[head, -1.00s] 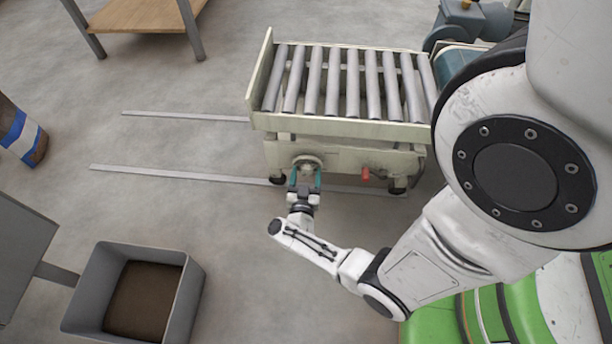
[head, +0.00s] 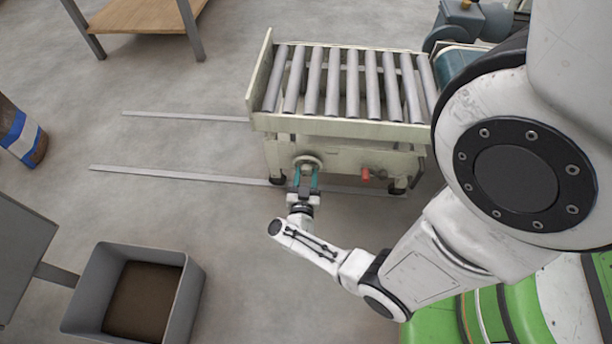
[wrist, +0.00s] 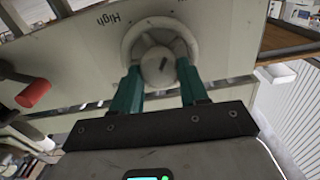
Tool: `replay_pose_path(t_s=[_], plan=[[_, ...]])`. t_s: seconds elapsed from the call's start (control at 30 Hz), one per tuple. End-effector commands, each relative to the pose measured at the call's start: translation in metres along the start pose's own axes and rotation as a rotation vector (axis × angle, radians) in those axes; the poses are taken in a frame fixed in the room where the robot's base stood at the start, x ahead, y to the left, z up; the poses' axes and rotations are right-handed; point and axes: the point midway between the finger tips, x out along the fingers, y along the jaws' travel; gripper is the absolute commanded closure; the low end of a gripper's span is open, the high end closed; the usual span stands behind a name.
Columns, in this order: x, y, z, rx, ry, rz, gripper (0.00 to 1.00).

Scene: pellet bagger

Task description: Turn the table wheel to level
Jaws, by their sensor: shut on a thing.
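The table wheel (head: 308,160) is a small pale round wheel on the front panel of the cream roller table (head: 340,127). In the wrist view the wheel (wrist: 136,42) has a grey hub (wrist: 160,68) with a dark slanted mark on it. The word "High" (wrist: 108,18) is printed on the panel beside it, upper left. My gripper (head: 305,172) reaches the wheel from the front. In the wrist view its teal fingers (wrist: 158,74) stand on either side of the hub, shut on the wheel. The fingertips' contact is partly hidden.
A red-knobbed lever (head: 366,173) sits right of the wheel; it also shows in the wrist view (wrist: 34,93). A grey bin (head: 190,290) stands front left. The floor between is clear.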

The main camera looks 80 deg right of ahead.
Motion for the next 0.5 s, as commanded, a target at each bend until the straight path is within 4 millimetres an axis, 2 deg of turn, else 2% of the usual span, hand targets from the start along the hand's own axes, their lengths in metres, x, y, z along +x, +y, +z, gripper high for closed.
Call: replay_pose_path(t_s=[0.27, 0.5], plan=[[-0.0008, 0.0009, 0.0012, 0.173, -0.001, -0.001, 0.87], [-0.0009, 0.0020, 0.0018, 0.397, -0.001, -0.001, 0.87]])
